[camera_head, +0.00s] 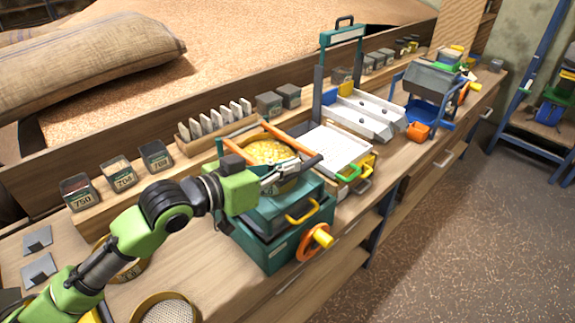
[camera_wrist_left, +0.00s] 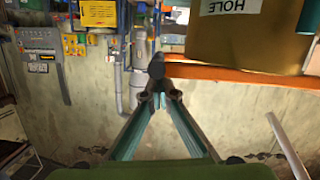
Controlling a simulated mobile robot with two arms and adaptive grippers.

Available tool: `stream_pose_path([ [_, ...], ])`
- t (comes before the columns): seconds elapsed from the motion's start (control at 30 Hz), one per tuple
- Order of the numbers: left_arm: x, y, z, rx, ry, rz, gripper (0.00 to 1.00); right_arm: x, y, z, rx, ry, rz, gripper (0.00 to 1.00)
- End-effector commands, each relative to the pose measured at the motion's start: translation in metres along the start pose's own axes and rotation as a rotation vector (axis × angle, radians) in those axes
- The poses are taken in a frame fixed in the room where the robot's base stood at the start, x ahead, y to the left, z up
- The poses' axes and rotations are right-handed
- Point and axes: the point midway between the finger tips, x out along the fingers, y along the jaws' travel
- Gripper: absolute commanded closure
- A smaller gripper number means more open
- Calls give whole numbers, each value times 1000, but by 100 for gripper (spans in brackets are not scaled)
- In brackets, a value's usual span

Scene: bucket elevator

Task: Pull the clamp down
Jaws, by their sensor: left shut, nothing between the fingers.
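The teal machine (camera_head: 265,235) stands on the bench with a round sieve of yellow grain (camera_head: 270,151) on top. Orange clamp bars (camera_head: 288,139) run over the sieve. In the left wrist view an orange bar (camera_wrist_left: 240,76) crosses beside a gold sieve wall (camera_wrist_left: 240,35) lettered "HOLE". My left gripper (camera_head: 308,164) is over the machine's top, by the sieve, its fingers pointing right. In the left wrist view the closed fingertips (camera_wrist_left: 158,92) meet just in front of a dark knob at the bar's end, with nothing between them. Whether they touch the knob I cannot tell.
A white tray (camera_head: 335,147) with green and yellow handles stands right of the machine. An orange handwheel (camera_head: 315,242) and a yellow handle (camera_head: 301,212) stick out at its front. Sample tins (camera_head: 118,173) line the back shelf.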

Motion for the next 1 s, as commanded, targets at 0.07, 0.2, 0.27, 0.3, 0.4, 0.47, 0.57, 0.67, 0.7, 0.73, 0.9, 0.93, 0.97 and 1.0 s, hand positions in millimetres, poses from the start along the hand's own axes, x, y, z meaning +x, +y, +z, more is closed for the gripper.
stream_pose_path([
  [0.07,2,0,13,-10,-28,1,100,1,2,0,-1,0,2,60],
  [0.2,1,1,9,-10,-26,2,100,1,6,0,-3,0,7,60],
  [0.27,0,2,2,-9,-24,2,100,1,6,1,-3,-1,6,60],
  [0.3,-2,3,-4,-7,-22,2,100,1,5,1,-3,-1,5,60],
  [0.4,-7,5,-26,-4,-13,1,100,1,4,1,-2,-1,4,60],
  [0.47,-10,7,-39,-1,-10,2,100,1,4,1,-2,-2,4,60],
  [0.57,-15,9,-60,0,-5,0,100,1,3,1,-2,-2,3,60],
  [0.67,-20,12,-76,1,-2,0,100,0,3,1,-1,-2,3,60],
  [0.7,-21,13,-82,1,0,0,100,0,3,1,-1,-2,3,60],
  [0.73,-22,13,-85,1,0,0,100,0,3,1,-1,-2,3,60],
  [0.9,-24,15,-96,0,1,1,100,0,2,1,-1,-2,3,60],
  [0.93,-25,15,-96,0,1,1,100,0,2,1,-1,-2,3,60],
  [0.97,-25,15,-96,0,0,1,100,0,2,1,-1,-2,3,60],
  [1.0,-25,15,-96,0,0,1,100,0,2,1,-1,-2,3,60],
])
